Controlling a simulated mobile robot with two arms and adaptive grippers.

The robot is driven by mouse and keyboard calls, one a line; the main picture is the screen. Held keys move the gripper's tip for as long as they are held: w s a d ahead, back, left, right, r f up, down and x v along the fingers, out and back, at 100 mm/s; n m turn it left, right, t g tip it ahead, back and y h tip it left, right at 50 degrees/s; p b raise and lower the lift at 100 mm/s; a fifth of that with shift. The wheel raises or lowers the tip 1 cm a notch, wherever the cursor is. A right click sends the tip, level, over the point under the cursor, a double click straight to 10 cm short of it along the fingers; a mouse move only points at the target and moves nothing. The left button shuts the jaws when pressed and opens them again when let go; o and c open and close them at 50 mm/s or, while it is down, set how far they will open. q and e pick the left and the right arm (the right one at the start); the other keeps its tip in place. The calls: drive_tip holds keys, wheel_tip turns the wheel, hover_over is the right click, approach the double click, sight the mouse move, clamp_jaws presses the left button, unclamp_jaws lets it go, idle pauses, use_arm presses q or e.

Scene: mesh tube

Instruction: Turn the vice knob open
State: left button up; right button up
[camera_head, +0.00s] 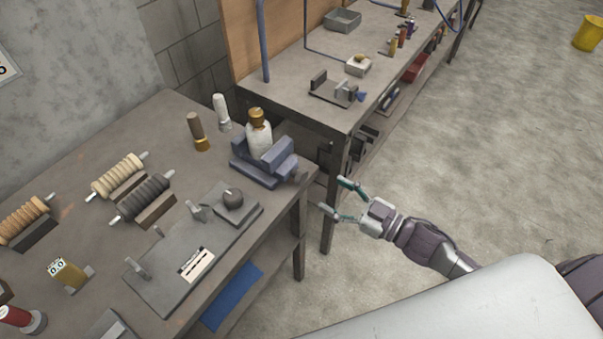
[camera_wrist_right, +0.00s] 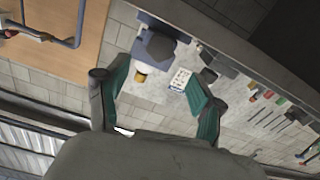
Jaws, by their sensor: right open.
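A blue vice (camera_head: 262,172) stands at the right end of the near workbench, with a pale bottle-shaped piece (camera_head: 258,140) with a brown top upright between its jaws. My left gripper is not in view.
The near workbench (camera_head: 75,165) holds several wound rollers and a grey fixture plate (camera_head: 165,290) in front of the vice. A second bench (camera_head: 290,75) with small items stands behind. A blue pipe (camera_head: 263,40) rises from it. Bare floor (camera_head: 450,160) lies to the right.

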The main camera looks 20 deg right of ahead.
sight(304, 178)
drive_tip(key=p+x, duration=0.1)
drive_tip(key=x, duration=0.8)
drive_tip(key=c, duration=1.1)
drive_tip(key=shift+n, duration=0.8)
drive_tip(key=shift+c, duration=0.2)
drive_tip(key=o, duration=1.1)
drive_tip(key=shift+o, duration=0.2)
drive_tip(key=shift+d, duration=0.1)
